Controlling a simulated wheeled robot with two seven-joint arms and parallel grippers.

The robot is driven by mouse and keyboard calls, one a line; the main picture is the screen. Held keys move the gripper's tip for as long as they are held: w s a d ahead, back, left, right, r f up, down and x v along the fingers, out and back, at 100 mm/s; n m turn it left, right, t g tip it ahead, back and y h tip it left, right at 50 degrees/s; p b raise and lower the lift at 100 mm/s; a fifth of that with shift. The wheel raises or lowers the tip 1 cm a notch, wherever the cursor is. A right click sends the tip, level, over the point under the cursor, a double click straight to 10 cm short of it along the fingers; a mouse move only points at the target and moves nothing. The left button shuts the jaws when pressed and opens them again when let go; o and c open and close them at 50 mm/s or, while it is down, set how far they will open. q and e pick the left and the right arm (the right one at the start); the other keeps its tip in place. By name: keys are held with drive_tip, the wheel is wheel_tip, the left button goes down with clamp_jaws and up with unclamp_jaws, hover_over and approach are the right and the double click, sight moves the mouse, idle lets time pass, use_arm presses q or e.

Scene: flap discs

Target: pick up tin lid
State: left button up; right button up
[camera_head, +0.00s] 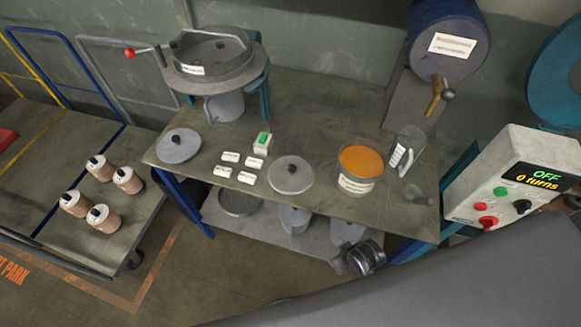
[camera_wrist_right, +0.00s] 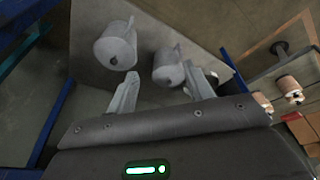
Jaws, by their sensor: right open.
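Two flat grey round lids with dark knobs lie on the bench top in the head view. One grey lid (camera_head: 290,174) is at the middle, left of a tin (camera_head: 357,184) of orange powder that stands uncovered. The other grey lid (camera_head: 179,146) is at the left end. I cannot tell for sure which is the tin lid; the middle one is nearer the tin. My right gripper (camera_wrist_right: 160,73) is open and empty in the right wrist view, with grey pots on the lower shelf beyond its fingers. No lid shows there. My left gripper is not in view.
White packets (camera_head: 230,157) lie between the lids. A round press (camera_head: 210,60) is at the back, a control box (camera_head: 520,180) at the right. A trolley (camera_head: 120,235) with several jars is at the left.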

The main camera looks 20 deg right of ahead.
drive_tip(key=w+a+r+n+t+p, duration=0.1)
drive_tip(key=w+r, duration=0.2)
drive_tip(key=r, duration=0.6)
drive_tip(key=w+a+r+n+t+p, duration=0.1)
drive_tip(key=w+r+p, duration=0.1)
drive_tip(key=r, duration=0.7)
drive_tip(key=w+a+r+n+t+y, duration=0.1)
drive_tip(key=w+a+r+n+y, duration=0.25)
drive_tip(key=w+a+n, duration=0.35)
drive_tip(key=w+a+r+n+t+y, duration=0.1)
drive_tip(key=w+a+r+n+y, duration=0.25)
drive_tip(key=w, duration=0.55)
drive_tip(key=n+g+h, duration=0.3)
drive_tip(key=n+g, duration=0.1)
drive_tip(key=g, duration=0.1)
approach(293, 165)
drive_tip(key=shift+p+x, duration=0.3)
drive_tip(key=shift+x, duration=2.05)
drive_tip(key=shift+p+x, duration=0.75)
drive_tip(key=shift+x, duration=1.85)
drive_tip(key=shift+s, duration=0.1)
drive_tip(key=c, duration=1.1)
